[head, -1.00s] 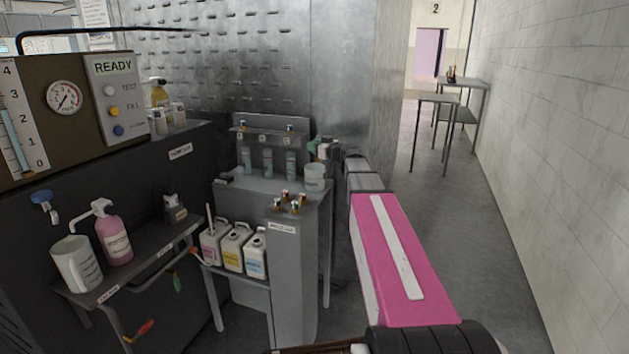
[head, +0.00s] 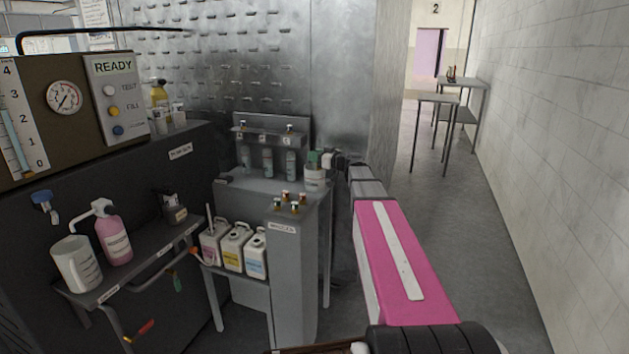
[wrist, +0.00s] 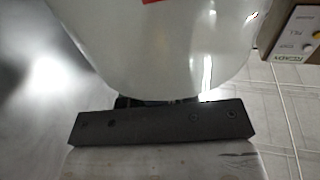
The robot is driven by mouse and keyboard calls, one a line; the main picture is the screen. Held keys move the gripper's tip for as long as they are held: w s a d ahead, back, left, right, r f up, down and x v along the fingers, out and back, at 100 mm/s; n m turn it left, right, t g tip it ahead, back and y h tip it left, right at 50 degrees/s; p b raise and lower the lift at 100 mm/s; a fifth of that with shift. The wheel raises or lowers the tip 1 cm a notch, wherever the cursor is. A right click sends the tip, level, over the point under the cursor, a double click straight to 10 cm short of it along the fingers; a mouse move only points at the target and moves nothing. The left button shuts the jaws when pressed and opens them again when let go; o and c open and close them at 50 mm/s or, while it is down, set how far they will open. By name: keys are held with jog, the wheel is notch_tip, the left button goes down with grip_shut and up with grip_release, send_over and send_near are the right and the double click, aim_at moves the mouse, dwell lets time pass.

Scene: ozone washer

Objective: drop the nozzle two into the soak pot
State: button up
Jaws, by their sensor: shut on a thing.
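My gripper (head: 321,160) is at the back right of the grey stand, close above a white labelled pot (head: 315,183), which I take as the soak pot. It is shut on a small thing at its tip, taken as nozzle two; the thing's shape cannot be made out. Green parts show at the gripper's end, in front of or over the pot's rim. I cannot tell whether anything is inside the pot. In the wrist view a large glossy white rounded surface (wrist: 165,50) fills the top, and the fingertips and held thing are hidden.
Several small brass-topped pieces (head: 290,203) stand on the grey pedestal. A rack holds grey cylinders (head: 267,162) just left of the pot. White jugs (head: 232,249) stand on a lower shelf. A pink pump bottle (head: 115,240) and white pitcher (head: 77,264) are left.

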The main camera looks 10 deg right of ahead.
jog(key=shift+f, duration=0.3)
jog(key=o, duration=1)
jog(key=shift+s+d, duration=0.1)
jog(key=v, duration=1)
jog(key=shift+s+d, duration=0.15)
jog(key=shift+s, duration=0.05)
